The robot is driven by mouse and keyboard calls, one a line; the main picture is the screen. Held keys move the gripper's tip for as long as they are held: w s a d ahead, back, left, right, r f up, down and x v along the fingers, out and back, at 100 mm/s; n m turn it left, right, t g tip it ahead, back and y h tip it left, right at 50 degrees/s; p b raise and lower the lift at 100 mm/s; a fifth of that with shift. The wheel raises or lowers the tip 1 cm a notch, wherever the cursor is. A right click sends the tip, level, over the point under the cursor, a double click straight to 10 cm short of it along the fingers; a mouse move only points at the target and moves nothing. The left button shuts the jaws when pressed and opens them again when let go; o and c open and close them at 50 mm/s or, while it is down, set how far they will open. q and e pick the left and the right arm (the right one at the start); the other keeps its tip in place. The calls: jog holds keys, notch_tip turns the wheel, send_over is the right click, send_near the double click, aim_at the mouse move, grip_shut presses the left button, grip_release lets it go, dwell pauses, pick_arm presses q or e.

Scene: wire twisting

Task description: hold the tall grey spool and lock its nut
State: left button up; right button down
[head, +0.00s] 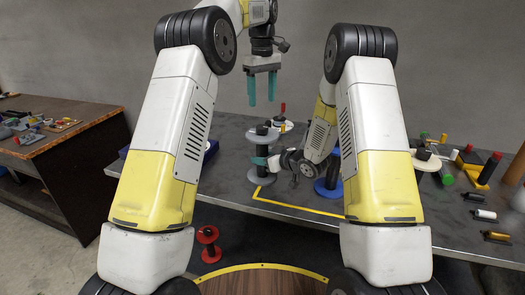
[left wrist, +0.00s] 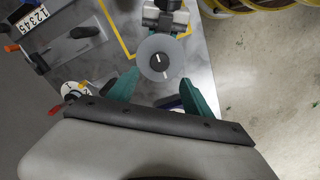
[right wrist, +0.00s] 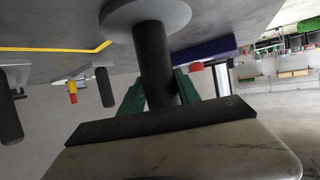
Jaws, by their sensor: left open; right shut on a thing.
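The tall grey spool (head: 261,142) stands upright on the table, with grey flanges and a dark core. My right gripper (head: 260,161) is shut on its core from the right side. In the right wrist view the dark core (right wrist: 152,60) lies between the teal fingers (right wrist: 160,92). The dark nut (head: 262,130) sits on top of the spool. In the left wrist view the nut (left wrist: 157,59) bears a white mark and sits mid-disc on the spool's upper flange (left wrist: 148,68). My left gripper (head: 262,90) is open, pointing down above the spool, apart from it.
A blue-based spool (head: 328,192) stands right of the grey one, close to my right arm. A red spool (head: 208,245) is at the front left. A white round base with a red-topped piece (head: 283,116) is behind. Yellow tape (head: 300,206) marks the tabletop. Several cylinders (head: 485,214) lie at right.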

aim_at(262, 126)
pick_arm(q)
notch_tip(262, 126, down, 10)
jog(key=n, duration=1.5)
jog(key=shift+r, duration=0.1)
jog(key=shift+c, duration=0.2)
grip_shut()
